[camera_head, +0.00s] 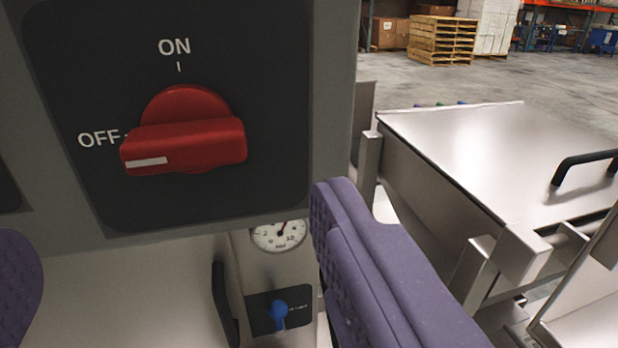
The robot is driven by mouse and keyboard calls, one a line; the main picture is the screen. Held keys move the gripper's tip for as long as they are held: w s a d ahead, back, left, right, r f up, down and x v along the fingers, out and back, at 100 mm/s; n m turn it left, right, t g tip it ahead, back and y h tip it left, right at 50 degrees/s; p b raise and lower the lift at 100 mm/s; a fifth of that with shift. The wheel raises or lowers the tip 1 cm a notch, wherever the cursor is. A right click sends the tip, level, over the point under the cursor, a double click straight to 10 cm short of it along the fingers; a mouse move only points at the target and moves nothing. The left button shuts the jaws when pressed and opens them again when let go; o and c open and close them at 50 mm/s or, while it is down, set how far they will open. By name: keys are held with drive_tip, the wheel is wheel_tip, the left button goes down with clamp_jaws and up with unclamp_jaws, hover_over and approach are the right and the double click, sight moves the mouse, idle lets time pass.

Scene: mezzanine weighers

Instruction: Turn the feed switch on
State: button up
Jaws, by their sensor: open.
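The feed switch (185,135) is a red rotary knob on a dark plate (270,120) set in a grey panel. Its bar lies nearly level, with the white mark at its left end by the OFF label. The ON label stands above it with a short tick. My gripper (175,215) is open, with purple ribbed fingers. One finger shows at the lower left edge, the other at lower centre right. Both fingers are below the knob and apart from it, one to each side; nothing is between them.
Below the panel are a round gauge (279,235), a blue knob (279,309) on a dark plate and a black handle (224,300). A steel box with a flat lid (470,145) and black handle stands at right. Pallets (441,40) and boxes stand far back beyond open floor.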

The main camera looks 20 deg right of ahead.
sight(183, 145)
drive_tip(key=w, duration=0.7)
drive_tip(key=shift+a, duration=0.1)
drive_tip(key=shift+c, duration=0.4)
drive_tip(key=shift+r, duration=0.1)
drive_tip(key=c, duration=1)
